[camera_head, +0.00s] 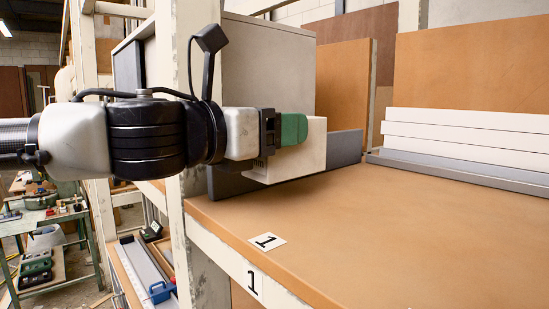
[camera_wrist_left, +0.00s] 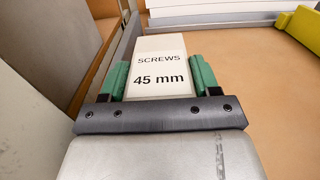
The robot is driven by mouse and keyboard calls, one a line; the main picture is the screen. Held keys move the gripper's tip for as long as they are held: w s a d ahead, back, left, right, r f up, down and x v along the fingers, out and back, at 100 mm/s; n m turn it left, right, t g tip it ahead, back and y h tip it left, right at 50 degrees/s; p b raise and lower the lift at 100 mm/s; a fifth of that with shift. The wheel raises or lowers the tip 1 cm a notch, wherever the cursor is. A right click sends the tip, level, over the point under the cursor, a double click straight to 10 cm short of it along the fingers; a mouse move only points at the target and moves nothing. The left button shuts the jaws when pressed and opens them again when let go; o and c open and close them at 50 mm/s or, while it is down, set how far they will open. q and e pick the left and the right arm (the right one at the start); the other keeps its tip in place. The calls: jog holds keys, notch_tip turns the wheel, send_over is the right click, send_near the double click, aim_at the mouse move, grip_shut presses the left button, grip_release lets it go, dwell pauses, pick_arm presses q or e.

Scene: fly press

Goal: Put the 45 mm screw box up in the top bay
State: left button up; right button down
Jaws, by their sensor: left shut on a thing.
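The screw box is white with a printed face reading "SCREWS 45 mm" in the left wrist view (camera_wrist_left: 160,62). In the head view its pale side (camera_head: 312,152) shows beyond my left gripper (camera_head: 291,130). The green fingers of that gripper are shut on the box, one on each side, as the left wrist view also shows (camera_wrist_left: 160,80). The box is over the left part of the brown shelf board (camera_head: 400,225), close to a low grey divider (camera_head: 345,148). I cannot tell whether its underside touches the board. My right gripper is not in view.
White boards (camera_head: 465,130) lie stacked on the shelf at the right back. A pale upright post (camera_head: 190,130) stands behind my left arm, beside a grey panel (camera_head: 265,65). A yellow thing (camera_wrist_left: 300,27) shows in the left wrist view.

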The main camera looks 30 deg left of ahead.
aim_at(276, 160)
pick_arm(q)
jog(key=shift+a+f, duration=0.1)
jog(key=shift+a, duration=0.15)
jog(key=shift+d+f, duration=0.1)
jog(key=shift+f, duration=0.2)
jog(key=shift+d+f, duration=0.2)
jog(key=shift+f, duration=0.35)
jog(key=shift+d+f, duration=0.15)
jog(key=shift+f, duration=0.8)
jog(key=shift+a+f, duration=0.15)
jog(key=shift+a, duration=0.2)
jog(key=shift+d+f, duration=0.15)
jog(key=shift+f, duration=0.05)
jog(key=o, duration=1.2)
jog(key=shift+d, duration=0.1)
jog(key=shift+c, duration=0.2)
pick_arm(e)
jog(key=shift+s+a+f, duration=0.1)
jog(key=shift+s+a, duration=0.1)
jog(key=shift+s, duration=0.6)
